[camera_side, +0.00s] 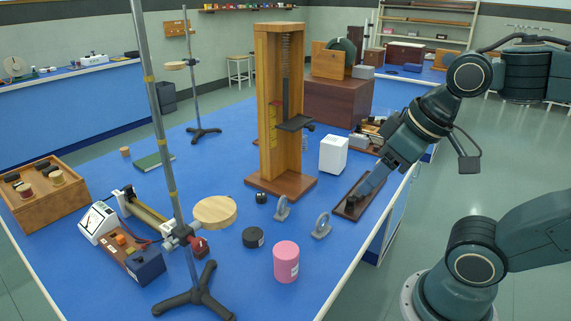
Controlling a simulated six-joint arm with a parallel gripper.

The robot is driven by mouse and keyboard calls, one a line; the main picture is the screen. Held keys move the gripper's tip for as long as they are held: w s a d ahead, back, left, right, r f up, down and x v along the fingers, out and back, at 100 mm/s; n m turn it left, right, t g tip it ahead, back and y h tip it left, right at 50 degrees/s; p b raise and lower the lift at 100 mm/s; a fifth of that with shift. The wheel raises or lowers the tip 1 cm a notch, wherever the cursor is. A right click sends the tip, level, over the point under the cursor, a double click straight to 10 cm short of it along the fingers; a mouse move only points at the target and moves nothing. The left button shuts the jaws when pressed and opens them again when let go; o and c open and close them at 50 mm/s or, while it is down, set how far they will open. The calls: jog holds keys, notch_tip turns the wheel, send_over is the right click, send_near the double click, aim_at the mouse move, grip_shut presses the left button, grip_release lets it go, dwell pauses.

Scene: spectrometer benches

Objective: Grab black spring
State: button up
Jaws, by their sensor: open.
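My gripper (364,190) is at the right side of the blue table, pointing down and left. It is open, and its fingertips are low over a dark wooden base (345,209). A small dark item (350,206) shows on that base by the fingertips; I cannot tell whether it is the black spring or whether the fingers touch it. A tall wooden stand (264,110) holds a thin coil (287,50) high inside its frame, above a dark plate (295,123). The coil's colour is hard to tell.
A white box (333,154) stands just left of my gripper. A metal rod stand (165,140) rises at left. A wooden tray (48,211) holds spools.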

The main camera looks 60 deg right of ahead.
jog(key=shift+w, duration=0.1)
jog(key=m+g, duration=0.6)
jog(key=m, duration=0.5)
send_over(351, 198)
notch_tip(351, 198, down, 16)
jog(key=shift+a+f, duration=0.1)
jog(key=shift+f, duration=4.2)
